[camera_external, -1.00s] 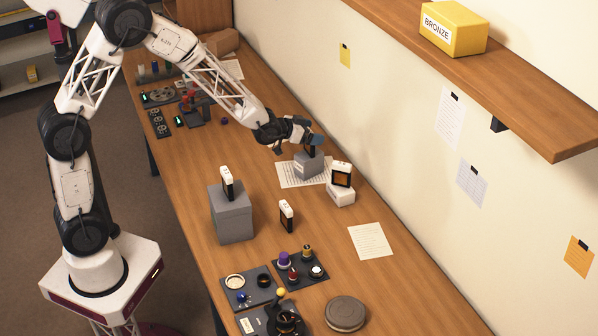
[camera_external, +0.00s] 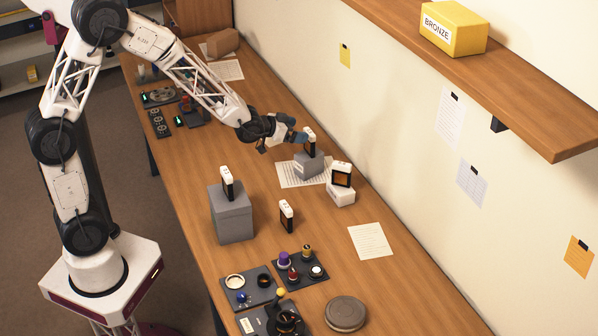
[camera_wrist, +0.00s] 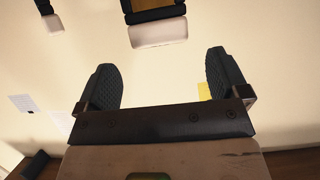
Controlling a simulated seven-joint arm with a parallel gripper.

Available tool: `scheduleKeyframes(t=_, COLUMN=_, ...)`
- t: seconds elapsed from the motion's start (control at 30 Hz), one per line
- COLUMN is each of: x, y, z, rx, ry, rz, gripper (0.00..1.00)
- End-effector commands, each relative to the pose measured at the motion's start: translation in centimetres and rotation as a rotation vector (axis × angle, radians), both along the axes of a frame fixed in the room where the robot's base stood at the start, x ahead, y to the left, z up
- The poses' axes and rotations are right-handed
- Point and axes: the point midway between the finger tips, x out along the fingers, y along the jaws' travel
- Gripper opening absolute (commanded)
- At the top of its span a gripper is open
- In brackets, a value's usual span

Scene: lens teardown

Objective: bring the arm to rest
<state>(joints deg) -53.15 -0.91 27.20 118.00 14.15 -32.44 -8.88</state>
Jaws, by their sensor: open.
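My gripper (camera_external: 280,137) is above the middle of the wooden table (camera_external: 190,225), in the external view. Its jaws are open and empty. It is a little left of and above a black and white module (camera_external: 310,137) that stands upright on a grey block (camera_external: 308,163). In the wrist view, my gripper (camera_wrist: 166,85) shows two dark fingers spread wide with nothing between them. A black and white part (camera_wrist: 157,28) shows beyond the fingertips, apart from them; which module it is I cannot tell.
Similar modules stand on a tall grey block (camera_external: 233,215), on a white block (camera_external: 341,195) and on the table (camera_external: 286,216). Dark trays (camera_external: 250,292) with small parts and a round disc (camera_external: 345,313) lie at the front. A shelf (camera_external: 530,110) juts out from the wall.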

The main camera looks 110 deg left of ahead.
Motion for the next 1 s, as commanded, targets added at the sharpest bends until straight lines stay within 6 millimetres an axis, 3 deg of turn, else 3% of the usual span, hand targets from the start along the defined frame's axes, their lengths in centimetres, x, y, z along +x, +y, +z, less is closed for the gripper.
scheduleKeyframes(t=0.47, x=0.0, y=0.0, z=-0.1, rx=-0.001, ry=0.001, rz=0.0, gripper=0.93)
scheduleKeyframes(t=0.67, x=0.7, y=-0.9, z=-0.1, rx=-0.011, ry=0.006, rz=-0.008, gripper=0.93)
scheduleKeyframes(t=0.87, x=2.4, y=-4.4, z=1.1, rx=-0.037, ry=0.039, rz=-0.041, gripper=0.93)
scheduleKeyframes(t=1.0, x=3.7, y=-8.3, z=2.7, rx=-0.066, ry=0.085, rz=-0.078, gripper=0.93)
